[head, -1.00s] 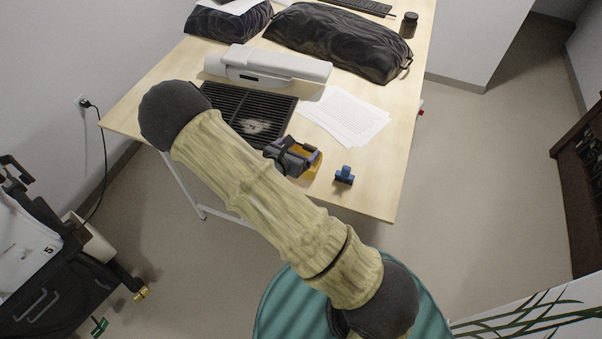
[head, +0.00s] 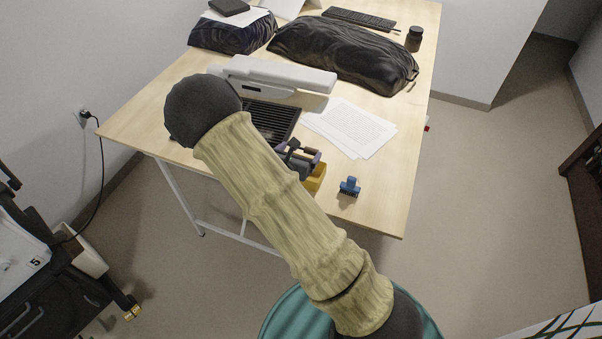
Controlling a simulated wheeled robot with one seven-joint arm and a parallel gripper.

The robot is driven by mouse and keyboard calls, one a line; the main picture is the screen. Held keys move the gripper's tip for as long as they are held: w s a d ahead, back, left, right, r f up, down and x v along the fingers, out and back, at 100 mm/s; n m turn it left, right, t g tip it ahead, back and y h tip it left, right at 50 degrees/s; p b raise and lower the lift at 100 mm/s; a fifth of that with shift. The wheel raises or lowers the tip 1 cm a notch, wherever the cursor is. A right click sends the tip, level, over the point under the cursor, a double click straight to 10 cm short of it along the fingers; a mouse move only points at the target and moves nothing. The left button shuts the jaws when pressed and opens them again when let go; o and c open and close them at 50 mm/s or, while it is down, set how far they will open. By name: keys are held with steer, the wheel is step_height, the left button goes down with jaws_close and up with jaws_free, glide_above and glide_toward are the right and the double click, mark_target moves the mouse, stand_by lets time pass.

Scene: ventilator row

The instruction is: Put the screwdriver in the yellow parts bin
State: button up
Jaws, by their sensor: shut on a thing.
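The yellow parts bin (head: 316,179) stands near the front edge of the wooden desk, partly hidden behind my arm and gripper. My gripper (head: 302,158) is a small dark shape with purple parts just above and behind the bin's visible wall, half hidden by my forearm. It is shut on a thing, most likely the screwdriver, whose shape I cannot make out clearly. I cannot tell whether the held thing is over the bin's opening or touches the bin.
A small blue item with a dark base (head: 349,187) stands right of the bin. Behind are a black slatted tray (head: 276,120), white papers (head: 352,128), a white device (head: 270,76), a large black bag (head: 345,52) and a dark jar (head: 414,39). The desk's right front is clear.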

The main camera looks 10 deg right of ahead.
steer(key=shift+f, duration=2.1)
steer(key=shift+f, duration=0.1)
steer(key=shift+f+p, duration=0.55)
steer(key=shift+f, duration=1.45)
steer(key=shift+f+b, duration=0.3)
steer(key=shift+f, duration=0.05)
steer(key=shift+f, duration=0.3)
